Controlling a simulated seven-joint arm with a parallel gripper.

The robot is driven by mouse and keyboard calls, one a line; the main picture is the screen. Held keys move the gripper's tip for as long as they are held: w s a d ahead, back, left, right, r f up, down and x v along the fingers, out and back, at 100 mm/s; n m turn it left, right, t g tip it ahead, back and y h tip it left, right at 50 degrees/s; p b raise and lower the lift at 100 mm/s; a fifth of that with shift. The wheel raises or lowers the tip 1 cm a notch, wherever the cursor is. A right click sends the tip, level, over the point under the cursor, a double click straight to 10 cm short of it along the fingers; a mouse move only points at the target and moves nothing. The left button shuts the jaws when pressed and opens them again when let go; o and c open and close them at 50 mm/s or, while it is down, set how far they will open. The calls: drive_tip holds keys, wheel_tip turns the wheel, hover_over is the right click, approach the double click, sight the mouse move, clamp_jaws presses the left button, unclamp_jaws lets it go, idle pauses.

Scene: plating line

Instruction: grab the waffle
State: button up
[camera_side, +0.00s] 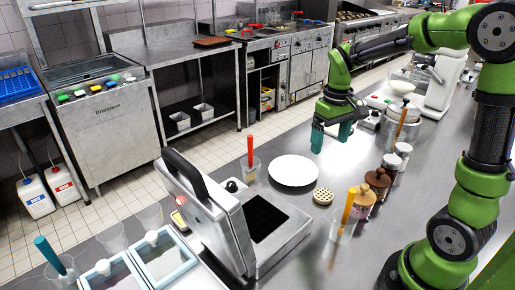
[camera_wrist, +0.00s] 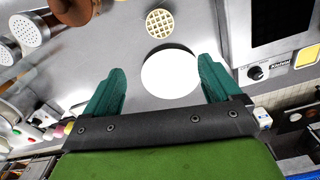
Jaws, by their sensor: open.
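A small round waffle (camera_side: 323,196) with a grid pattern lies flat on the steel counter, between the white plate (camera_side: 293,170) and the jars. The waffle also shows in the wrist view (camera_wrist: 160,23), at the top, beyond the fingertips. The plate also shows in the wrist view (camera_wrist: 171,75), between and below the two teal fingers. My gripper (camera_side: 331,140) is open and empty, raised above the counter behind the waffle and to the right of the plate. The fingers also show spread apart in the wrist view (camera_wrist: 162,70). Nothing hides the waffle.
An open waffle iron (camera_side: 226,215) stands left of the waffle. A cup with an orange-handled tool (camera_side: 345,225) stands close in front of it. Brown-lidded jars (camera_side: 377,182) and shakers stand to its right. A cup with a red-handled tool (camera_side: 250,165) stands left of the plate.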

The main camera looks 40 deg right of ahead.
hover_over(323, 193)
drive_tip(key=f, duration=1.1)
drive_tip(key=shift+w+f, duration=0.2)
drive_tip(key=shift+w, duration=0.05)
drive_tip(key=shift+s+f, duration=0.2)
drive_tip(key=shift+f, duration=1.2)
drive_tip(key=shift+s+f, duration=0.15)
drive_tip(key=shift+f, duration=1.2)
drive_tip(key=c, duration=0.8)
